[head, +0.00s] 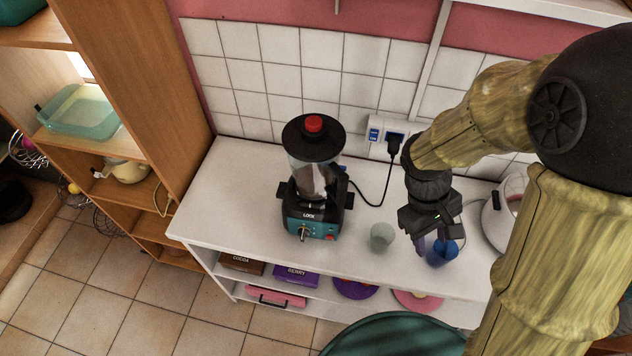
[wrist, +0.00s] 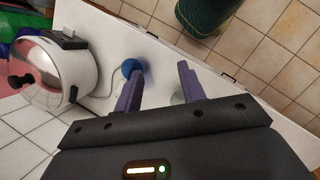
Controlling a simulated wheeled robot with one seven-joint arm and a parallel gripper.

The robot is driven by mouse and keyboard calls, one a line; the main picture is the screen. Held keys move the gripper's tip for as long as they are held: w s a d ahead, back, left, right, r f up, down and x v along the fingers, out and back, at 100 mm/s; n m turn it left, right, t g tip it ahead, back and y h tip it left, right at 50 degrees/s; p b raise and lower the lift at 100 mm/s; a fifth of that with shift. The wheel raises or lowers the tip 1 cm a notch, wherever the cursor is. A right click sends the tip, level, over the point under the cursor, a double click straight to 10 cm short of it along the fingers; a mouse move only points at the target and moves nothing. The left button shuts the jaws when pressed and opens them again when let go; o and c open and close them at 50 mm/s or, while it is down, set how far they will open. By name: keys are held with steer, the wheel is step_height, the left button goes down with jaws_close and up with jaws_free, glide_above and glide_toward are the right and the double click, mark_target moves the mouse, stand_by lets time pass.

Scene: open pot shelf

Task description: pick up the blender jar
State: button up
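The blender jar (head: 312,176) is clear with a black lid and a red cap. It sits upright on a teal and black blender base (head: 308,222) on the white counter in the head view. My gripper (head: 431,247) is to the right of the blender, apart from it, pointing down above the counter. In the wrist view its two purple fingers (wrist: 160,88) are spread apart with nothing held between them. The blender does not show in the wrist view.
A grey cup (head: 382,237) stands between the blender and my gripper. A blue object (head: 441,253) is beside my fingers. A white cooker (wrist: 50,75) is at the counter's other end. A black plug and cord (head: 391,150) run behind the blender. A wooden shelf (head: 132,100) stands left.

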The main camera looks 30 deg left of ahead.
steer(key=s+a+f+n+t+h, duration=0.2)
steer(key=a+n+h, duration=0.2)
steer(key=a+n, duration=0.25)
steer(key=n+t+b, duration=0.2)
steer(key=n+t, duration=1.1)
steer(key=t, duration=0.2)
glide_toward(338, 194)
steer(key=v, duration=0.4)
steer(key=shift+s+a, duration=0.15)
steer(key=shift+s, duration=0.15)
steer(key=shift+w, duration=0.1)
steer(key=p+x, duration=0.5)
steer(key=x, duration=0.6)
steer(key=shift+w+r, duration=0.15)
steer(key=shift+w+d+f, duration=0.2)
steer(key=shift+w+d, duration=0.1)
steer(key=shift+w, duration=0.1)
